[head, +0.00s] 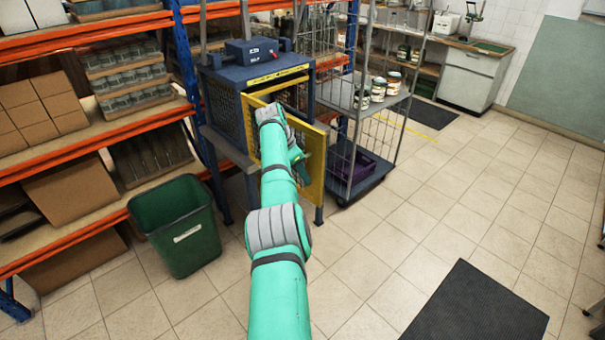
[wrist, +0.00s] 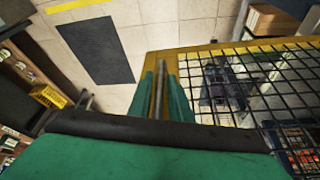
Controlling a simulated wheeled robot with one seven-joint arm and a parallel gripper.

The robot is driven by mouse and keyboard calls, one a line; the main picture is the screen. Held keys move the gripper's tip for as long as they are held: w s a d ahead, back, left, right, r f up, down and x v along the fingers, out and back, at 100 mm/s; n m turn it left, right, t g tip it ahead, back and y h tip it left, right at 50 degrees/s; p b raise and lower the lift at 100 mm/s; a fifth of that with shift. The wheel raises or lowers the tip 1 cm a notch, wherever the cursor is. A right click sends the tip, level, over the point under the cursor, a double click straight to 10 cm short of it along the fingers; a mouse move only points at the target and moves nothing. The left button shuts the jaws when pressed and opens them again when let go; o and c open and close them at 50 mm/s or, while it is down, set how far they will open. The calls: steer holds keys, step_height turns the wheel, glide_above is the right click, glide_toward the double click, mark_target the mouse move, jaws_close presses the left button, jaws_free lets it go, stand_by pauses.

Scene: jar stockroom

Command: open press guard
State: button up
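The press (head: 226,90) is a blue-grey cabinet with mesh sides, in the middle of the head view. Its yellow-framed mesh guard (head: 316,165) stands partly open, swung out from the front, with a gap above and behind it. In the wrist view the guard's yellow frame and black mesh (wrist: 285,85) fill the right side. My gripper (wrist: 164,88) is at the guard's free edge. Its green fingers lie close on both sides of a dark handle bar (wrist: 161,78) and look shut on it. In the head view my arm hides part of the guard and most of the gripper.
A green bin (head: 177,228) stands left of my arm, before orange shelving (head: 90,140) with boxes and jars. A wire cart (head: 345,150) with jars and a purple crate (head: 350,172) stands close right of the guard. Tiled floor is clear at right, with a dark mat (head: 478,305).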

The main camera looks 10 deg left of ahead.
steer(key=v, duration=1)
steer(key=shift+s+r, duration=0.15)
steer(key=shift+r, duration=0.2)
